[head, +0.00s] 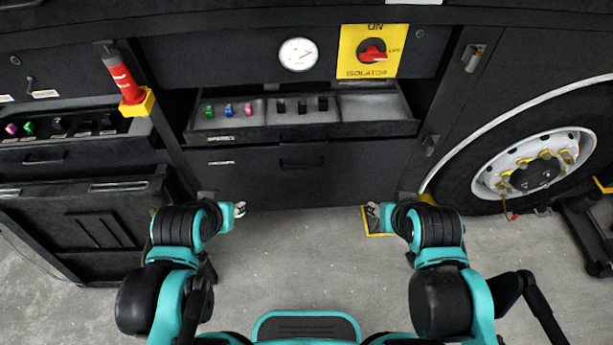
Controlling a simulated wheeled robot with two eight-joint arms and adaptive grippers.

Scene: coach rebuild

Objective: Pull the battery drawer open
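A wide black drawer front (245,178) with a dark bar handle (302,163) and a small white label is in the middle of the vehicle's side. It looks closed; no label on it is readable as battery. Above it, a shallow tray drawer (296,132) stands pulled out, holding coloured knobs and black switches. My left gripper (239,209) is below and left of the handle, apart from it. My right gripper (373,212) is below and right of the handle, also apart. Both look empty; their fingers are too small to tell open or shut.
A wheel (530,170) is at the right. A yellow isolator plate (370,51) with a red switch and a round gauge (298,54) are above. A red cylinder (122,77) and a black box-like unit (95,225) are at the left. Grey floor (305,250) is clear between my arms.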

